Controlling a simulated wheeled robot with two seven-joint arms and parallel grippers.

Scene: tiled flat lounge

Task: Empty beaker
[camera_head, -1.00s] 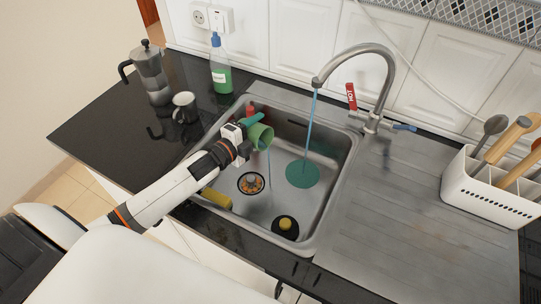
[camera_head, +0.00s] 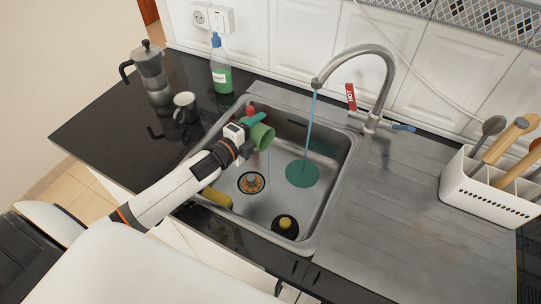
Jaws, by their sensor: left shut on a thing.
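A green beaker (camera_head: 262,136) is tilted on its side over the left part of the sink (camera_head: 327,211), its mouth turned to the right and down. My left gripper (camera_head: 246,133) is shut on it and holds it above the basin. No stream shows below its mouth. Water (camera_head: 312,125) runs from the faucet (camera_head: 376,50) into the basin, landing at a teal round thing (camera_head: 302,173). My right gripper is not in view.
In the basin are a drain (camera_head: 251,182), a black and yellow round thing (camera_head: 285,226) and a yellow object (camera_head: 217,198). A moka pot (camera_head: 151,73), a mug (camera_head: 185,107) and a soap bottle (camera_head: 221,70) stand left. A utensil holder (camera_head: 486,196) stands right of the bare drainboard (camera_head: 405,220).

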